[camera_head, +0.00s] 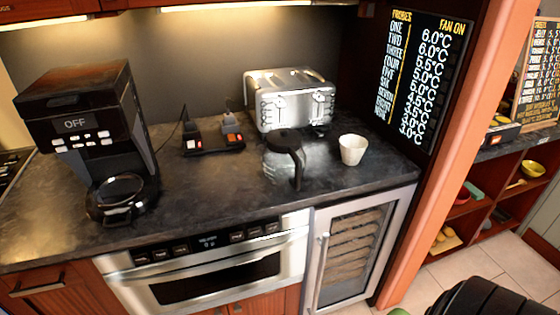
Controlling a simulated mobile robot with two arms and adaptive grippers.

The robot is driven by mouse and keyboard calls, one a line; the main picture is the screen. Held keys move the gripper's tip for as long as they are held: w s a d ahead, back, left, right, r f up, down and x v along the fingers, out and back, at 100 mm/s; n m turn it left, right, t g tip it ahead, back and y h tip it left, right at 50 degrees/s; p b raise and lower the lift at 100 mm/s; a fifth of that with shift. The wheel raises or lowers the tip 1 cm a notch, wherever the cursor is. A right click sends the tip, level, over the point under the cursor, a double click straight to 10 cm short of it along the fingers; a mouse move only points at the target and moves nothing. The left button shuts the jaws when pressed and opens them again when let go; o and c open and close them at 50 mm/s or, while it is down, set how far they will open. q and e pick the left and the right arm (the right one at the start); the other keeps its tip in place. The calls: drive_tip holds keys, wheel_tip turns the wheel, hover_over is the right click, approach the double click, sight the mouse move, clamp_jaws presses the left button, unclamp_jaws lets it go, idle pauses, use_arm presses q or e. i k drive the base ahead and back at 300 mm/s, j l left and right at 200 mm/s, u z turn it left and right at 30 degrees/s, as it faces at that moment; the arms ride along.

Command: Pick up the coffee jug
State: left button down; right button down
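The coffee jug (275,161) stands upright on the dark countertop (215,190), in front of the toaster. It is clear glass with a black lid and a black handle that faces the front right. It looks empty. Neither my left nor my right gripper is in view, and nothing touches the jug.
A black coffee maker (82,120) stands at the left. A silver toaster (290,103) is behind the jug, a white cup (352,149) to its right, and a small black device with lit switches (213,141) to its left. The counter's front strip is clear.

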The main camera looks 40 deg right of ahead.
sight(282, 166)
drive_tip(key=i+j+z, duration=0.1)
drive_tip(key=z, duration=0.6)
